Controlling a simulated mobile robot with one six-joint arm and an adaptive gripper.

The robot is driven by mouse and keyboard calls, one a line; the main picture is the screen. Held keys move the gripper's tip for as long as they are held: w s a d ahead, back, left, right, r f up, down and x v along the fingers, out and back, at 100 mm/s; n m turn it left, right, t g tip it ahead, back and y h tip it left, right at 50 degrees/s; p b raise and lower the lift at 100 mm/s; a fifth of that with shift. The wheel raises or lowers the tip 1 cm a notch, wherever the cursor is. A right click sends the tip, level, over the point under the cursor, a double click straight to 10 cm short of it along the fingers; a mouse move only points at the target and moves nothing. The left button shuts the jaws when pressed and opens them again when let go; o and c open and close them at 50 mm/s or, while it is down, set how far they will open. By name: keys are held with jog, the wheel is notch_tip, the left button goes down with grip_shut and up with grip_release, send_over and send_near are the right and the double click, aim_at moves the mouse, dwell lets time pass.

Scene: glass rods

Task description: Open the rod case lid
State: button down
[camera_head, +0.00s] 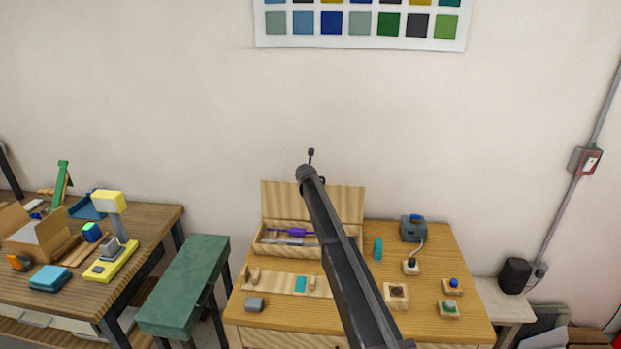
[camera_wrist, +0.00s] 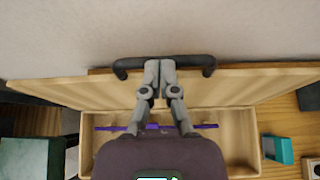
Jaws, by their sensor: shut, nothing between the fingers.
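The rod case (camera_head: 258,247) sits at the back of the right-hand table. Its light wooden lid (camera_head: 280,198) stands raised, roughly upright, along the back of the case. In the wrist view, the lid (camera_wrist: 60,92) has a black bar handle (camera_wrist: 190,62) along its far edge. A purple rod (camera_wrist: 108,127) lies inside the case and also shows in the head view (camera_head: 279,232), beside a grey rod (camera_head: 290,242). My gripper (camera_wrist: 160,66) is shut with nothing between its fingers. Its tips overlap the middle of the handle; whether they touch it is unclear. My arm hides part of the case.
A teal block (camera_head: 378,248) and a grey device (camera_head: 412,229) stand right of the case. A wooden tray (camera_head: 270,283) lies in front. Small knob blocks (camera_head: 449,309) sit at the right. A green bench (camera_head: 185,280) stands left of the table. The wall is close behind the lid.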

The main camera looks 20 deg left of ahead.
notch_tip(320, 180, up, 9)
jog(key=w+p, duration=0.3)
jog(key=p, duration=0.6)
jog(key=shift+a+r, duration=0.2)
dwell(0.4)
jog(key=s+d+f+m+g+h+b, duration=0.15)
jog(key=s+d+f+m, duration=0.4)
jog(key=d, duration=0.65)
jog(key=s+d+f+m+g+h+b, duration=0.1)
jog(key=s+d+f+m+g+b, duration=0.1)
jog(key=s+d+m, duration=0.65)
jog(key=s+d+f+m+g+h+b, duration=0.15)
jog(key=s+d+f+m, duration=0.3)
jog(key=s+d, duration=0.65)
jog(key=s+d+f+m+g+b, duration=0.1)
jog(key=s+d+f+m+g, duration=0.1)
jog(key=s+d+m, duration=0.4)
jog(key=s+d+f+m+g+y+b, duration=0.1)
jog(key=s+d+m, duration=0.6)
jog(key=s, duration=0.8)
jog(key=s+d+f+m+g+b, duration=0.3)
jog(key=s+d+m, duration=0.3)
jog(key=s+d, duration=0.3)
jog(key=shift+s+f+m+g+y, duration=0.3)
jog(key=shift+s+f+m+y, duration=0.1)
jog(key=shift+s+f, duration=0.4)
